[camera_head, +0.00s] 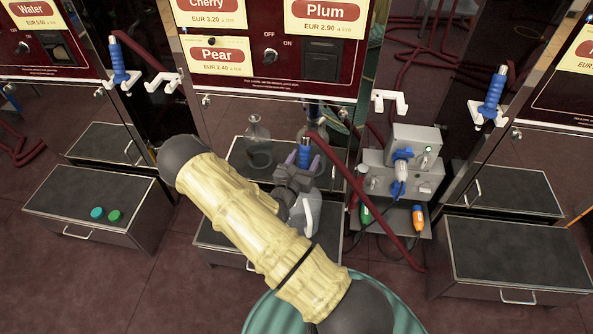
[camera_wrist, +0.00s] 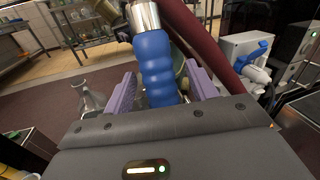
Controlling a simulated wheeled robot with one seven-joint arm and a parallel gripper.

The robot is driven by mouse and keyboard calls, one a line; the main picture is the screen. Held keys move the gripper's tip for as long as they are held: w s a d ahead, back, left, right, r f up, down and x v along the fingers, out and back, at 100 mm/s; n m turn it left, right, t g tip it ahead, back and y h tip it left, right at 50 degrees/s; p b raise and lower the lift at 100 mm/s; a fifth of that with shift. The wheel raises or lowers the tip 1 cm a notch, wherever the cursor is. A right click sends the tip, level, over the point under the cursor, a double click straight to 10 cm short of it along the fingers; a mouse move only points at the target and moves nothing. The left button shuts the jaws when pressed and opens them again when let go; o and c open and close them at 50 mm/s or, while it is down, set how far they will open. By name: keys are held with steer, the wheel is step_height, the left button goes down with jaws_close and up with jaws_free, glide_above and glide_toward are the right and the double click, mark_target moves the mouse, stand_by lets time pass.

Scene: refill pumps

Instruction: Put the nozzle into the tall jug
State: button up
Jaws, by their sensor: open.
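My gripper (camera_head: 304,156) is open, with its purple fingers on either side of the nozzle's blue grip (camera_head: 305,150). In the wrist view, the blue grip (camera_wrist: 155,68) stands between the purple fingers (camera_wrist: 158,92), with a visible gap at least on the left. A metal collar and dark red hose (camera_wrist: 190,35) run from its upper end. The nozzle's lower end is hidden. A white jug (camera_head: 312,212) stands below my gripper, partly covered by my arm. A clear glass vessel (camera_head: 257,132) is to the left, also in the wrist view (camera_wrist: 90,101). I cannot tell which is the tall jug.
Other blue nozzles hang at left (camera_head: 118,62) and right (camera_head: 491,95). Low drawer units (camera_head: 518,250) line the front. Two caps (camera_head: 97,213) lie on the left one.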

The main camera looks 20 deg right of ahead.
steer(key=p+v, duration=0.1)
steer(key=v, duration=1.6)
steer(key=shift+p, duration=0.3)
steer(key=shift+s+r, duration=0.1)
